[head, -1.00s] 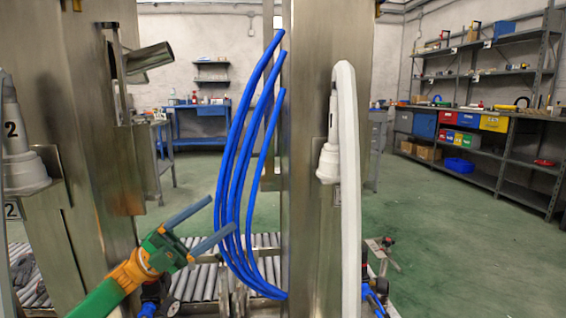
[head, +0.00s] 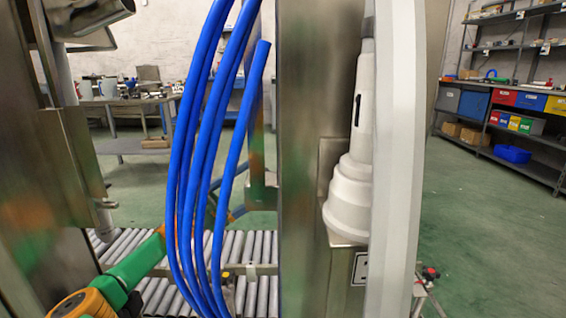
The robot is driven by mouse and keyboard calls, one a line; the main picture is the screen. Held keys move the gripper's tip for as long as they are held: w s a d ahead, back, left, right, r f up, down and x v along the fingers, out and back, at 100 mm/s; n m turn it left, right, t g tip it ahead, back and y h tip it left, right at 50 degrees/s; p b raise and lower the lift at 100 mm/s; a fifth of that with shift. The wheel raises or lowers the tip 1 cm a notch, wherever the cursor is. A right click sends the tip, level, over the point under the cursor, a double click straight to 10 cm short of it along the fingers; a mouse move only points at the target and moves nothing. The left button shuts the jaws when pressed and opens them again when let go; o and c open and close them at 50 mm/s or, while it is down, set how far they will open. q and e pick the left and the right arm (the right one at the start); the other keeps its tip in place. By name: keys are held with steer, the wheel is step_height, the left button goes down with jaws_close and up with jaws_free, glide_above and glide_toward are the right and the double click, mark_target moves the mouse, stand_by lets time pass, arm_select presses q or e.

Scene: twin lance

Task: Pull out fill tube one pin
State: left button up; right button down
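A white stepped cone fitting (head: 352,190), likely fill tube one, sits upright on a bracket on the right steel column. A thick white hose (head: 397,160) runs beside it. My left arm (head: 140,262), green and orange, reaches in from the lower left. Its far end passes behind the blue hoses, which hide the gripper's fingers, so its opening is unclear. My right gripper is not in view.
Several blue hoses (head: 190,150) hang in front of my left arm. A steel column (head: 305,150) stands right of them, another structure (head: 75,160) at left. A roller conveyor (head: 245,245) lies behind. Green floor at right is open up to shelves with coloured bins (head: 515,97).

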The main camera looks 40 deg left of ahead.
arm_select(q)
steer(key=x, duration=0.5)
steer(key=shift+d+r+p, duration=0.2)
steer(key=shift+d+p, duration=0.1)
steer(key=shift+d, duration=0.05)
jaws_close()
